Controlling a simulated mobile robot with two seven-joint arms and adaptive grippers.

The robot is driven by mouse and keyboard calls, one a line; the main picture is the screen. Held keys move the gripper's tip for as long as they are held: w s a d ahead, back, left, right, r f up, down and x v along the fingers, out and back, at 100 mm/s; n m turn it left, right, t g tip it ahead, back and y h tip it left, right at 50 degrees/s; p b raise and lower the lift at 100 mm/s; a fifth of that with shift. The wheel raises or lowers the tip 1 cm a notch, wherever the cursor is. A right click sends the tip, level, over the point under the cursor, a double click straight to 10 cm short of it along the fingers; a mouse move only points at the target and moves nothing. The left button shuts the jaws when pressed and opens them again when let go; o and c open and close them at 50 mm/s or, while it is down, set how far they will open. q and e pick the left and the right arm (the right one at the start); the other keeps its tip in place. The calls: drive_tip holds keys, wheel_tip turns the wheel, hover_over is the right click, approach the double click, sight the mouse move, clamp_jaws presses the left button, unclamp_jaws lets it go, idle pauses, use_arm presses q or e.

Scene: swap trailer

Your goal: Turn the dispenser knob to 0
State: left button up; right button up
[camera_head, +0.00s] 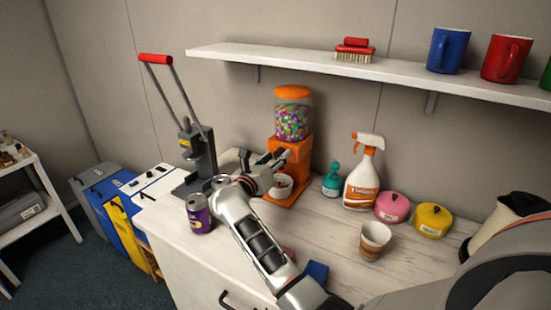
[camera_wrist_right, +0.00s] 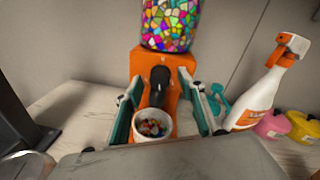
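The orange candy dispenser (camera_head: 292,150) stands on the counter against the wall, with a clear globe of coloured candy on top. In the right wrist view its black knob (camera_wrist_right: 159,77) sits on the orange front (camera_wrist_right: 143,62). A white cup of candy (camera_wrist_right: 153,127) stands below the knob, in front of the dispenser. My right gripper (camera_head: 273,158) is in front of the dispenser. In the right wrist view its fingers (camera_wrist_right: 161,88) are open, one on each side of the knob, apparently not touching it. Any knob markings are too small to read. My left gripper is not in view.
A black press with a red handle (camera_head: 155,59) and a purple can (camera_head: 199,214) are left of the dispenser. A teal bottle (camera_head: 332,182), a spray bottle (camera_head: 361,178), pink (camera_head: 391,208) and yellow (camera_head: 432,220) tins and a paper cup (camera_head: 374,240) are right. A shelf (camera_head: 300,62) hangs above.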

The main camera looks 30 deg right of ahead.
wheel_tip(320, 180, up, 10)
drive_tip(key=shift+r, duration=0.1)
idle(0.5)
drive_tip(key=shift+c, duration=0.2)
